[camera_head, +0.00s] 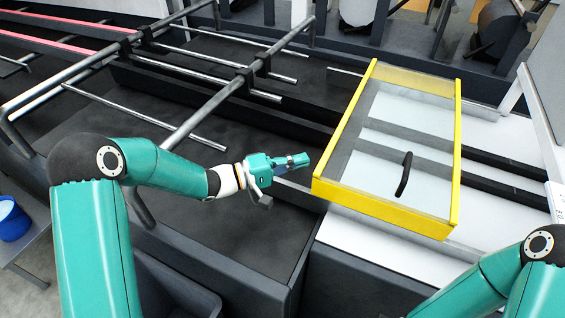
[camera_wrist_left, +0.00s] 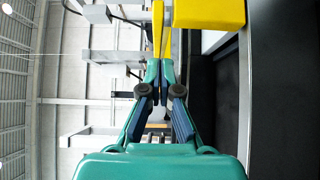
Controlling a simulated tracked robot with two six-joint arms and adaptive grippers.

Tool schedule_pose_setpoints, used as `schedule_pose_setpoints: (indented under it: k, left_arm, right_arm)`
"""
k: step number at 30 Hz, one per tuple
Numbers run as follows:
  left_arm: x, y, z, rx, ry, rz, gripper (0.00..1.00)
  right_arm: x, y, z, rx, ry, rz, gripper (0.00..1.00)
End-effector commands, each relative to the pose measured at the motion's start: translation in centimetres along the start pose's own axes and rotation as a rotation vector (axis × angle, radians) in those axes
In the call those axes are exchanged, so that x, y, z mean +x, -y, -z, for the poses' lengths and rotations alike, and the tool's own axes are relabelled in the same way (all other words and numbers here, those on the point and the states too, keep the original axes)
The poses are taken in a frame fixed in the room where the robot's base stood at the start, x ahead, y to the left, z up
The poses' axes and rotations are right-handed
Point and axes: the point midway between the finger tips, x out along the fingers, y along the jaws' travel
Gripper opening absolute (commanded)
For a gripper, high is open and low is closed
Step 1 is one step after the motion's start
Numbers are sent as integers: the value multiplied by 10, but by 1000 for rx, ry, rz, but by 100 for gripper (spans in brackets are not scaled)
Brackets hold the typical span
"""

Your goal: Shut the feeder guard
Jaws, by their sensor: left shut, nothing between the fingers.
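The feeder guard (camera_head: 385,206) is a yellow frame around a clear panel, with a black curved handle (camera_head: 404,174) near its front right. It lies over the white bed and dark rails; I cannot tell how far it stands off them. My left gripper (camera_head: 303,160) is shut and empty, just left of the guard's left side and pointing towards it, apparently with a small gap. In the left wrist view the closed fingertips (camera_wrist_left: 165,62) are in line with yellow guard parts (camera_wrist_left: 209,12). My right gripper is out of view; only part of that arm shows.
Steel rods and crossbars (camera_head: 200,122) stand over the black bed behind and left of my left gripper. A grey upright frame (camera_head: 541,130) stands right of the guard. A blue bucket (camera_head: 12,218) is at the far left.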

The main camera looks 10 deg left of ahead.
Motion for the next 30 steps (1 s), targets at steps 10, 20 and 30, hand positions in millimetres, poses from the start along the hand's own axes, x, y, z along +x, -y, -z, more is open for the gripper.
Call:
schedule_pose_setpoints:
  k: [10,20,30]
  left_arm:
    - [28,0,0,0,1,0,0]
    - [29,0,-2,-1,1,0,0]
    - [60,1,-34,-2,9,-1,0]
  right_arm:
    - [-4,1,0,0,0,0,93]
    - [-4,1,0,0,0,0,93]
    - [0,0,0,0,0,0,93]
